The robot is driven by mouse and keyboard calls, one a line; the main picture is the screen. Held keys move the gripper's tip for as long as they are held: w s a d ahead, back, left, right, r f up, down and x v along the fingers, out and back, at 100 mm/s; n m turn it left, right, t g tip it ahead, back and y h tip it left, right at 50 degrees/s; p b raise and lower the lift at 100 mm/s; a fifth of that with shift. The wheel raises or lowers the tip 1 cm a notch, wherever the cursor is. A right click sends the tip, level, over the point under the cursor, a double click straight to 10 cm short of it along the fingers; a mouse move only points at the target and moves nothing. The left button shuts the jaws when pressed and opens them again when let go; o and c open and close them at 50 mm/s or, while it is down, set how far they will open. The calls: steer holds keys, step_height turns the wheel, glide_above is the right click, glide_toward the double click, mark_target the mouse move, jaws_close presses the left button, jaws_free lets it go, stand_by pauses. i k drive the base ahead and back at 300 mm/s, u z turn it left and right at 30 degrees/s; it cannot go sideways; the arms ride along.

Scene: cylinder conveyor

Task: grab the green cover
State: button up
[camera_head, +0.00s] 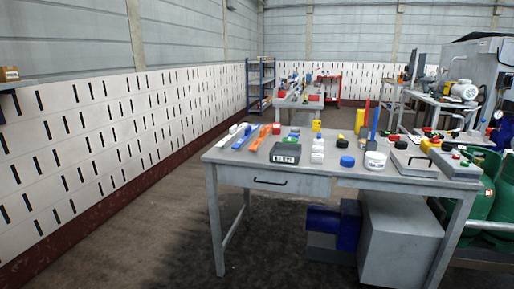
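My gripper is not in view. A small green item (290,139) shows behind a dark box (285,153) on the grey workbench. It is too small to tell whether it is the green cover. No other thing in view is clearly a green cover.
The grey workbench (330,178) stands ahead, right of centre, with tools, a blue lid (347,161) and a white tub (375,161) on it. Green cylinders (486,190) stand at the right. The floor (150,245) at the left is clear beside a slotted white wall (90,145).

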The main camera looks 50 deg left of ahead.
mark_target(292, 140)
steer(key=u, duration=1.4)
steer(key=i, duration=1)
